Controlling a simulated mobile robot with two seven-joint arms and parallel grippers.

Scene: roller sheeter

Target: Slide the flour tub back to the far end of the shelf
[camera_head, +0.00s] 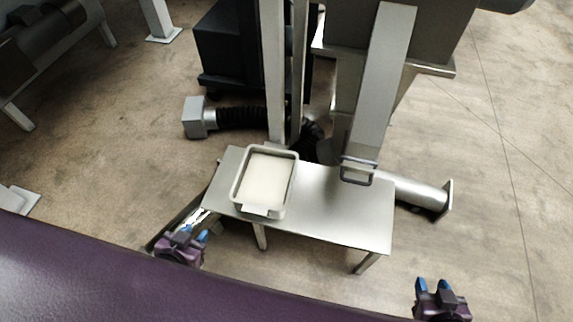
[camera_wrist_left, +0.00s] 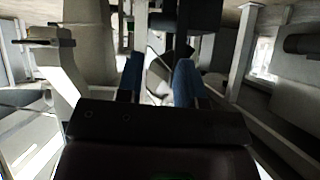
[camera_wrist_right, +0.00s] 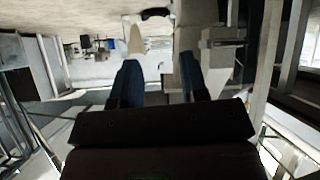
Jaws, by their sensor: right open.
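The flour tub (camera_head: 259,210) is a pale grey rectangular tray filled with white flour. It sits on the left part of the metal shelf (camera_head: 335,212), with its front tab near the shelf's front edge. My left gripper (camera_head: 195,233) is left of and in front of the tub, apart from it. Its blue fingers stand apart with nothing between them in the left wrist view (camera_wrist_left: 159,80). My right gripper (camera_head: 433,285) is right of and in front of the shelf, open and empty, also in the right wrist view (camera_wrist_right: 160,82). I cannot make out the tub in the wrist views.
An upright metal post (camera_head: 274,75) stands just behind the tub. A slanted metal chute (camera_head: 380,95) with a dark handle (camera_head: 357,171) comes down behind the shelf's right part. A metal cylinder (camera_head: 415,191) lies right of the shelf. The shelf's right half is bare.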

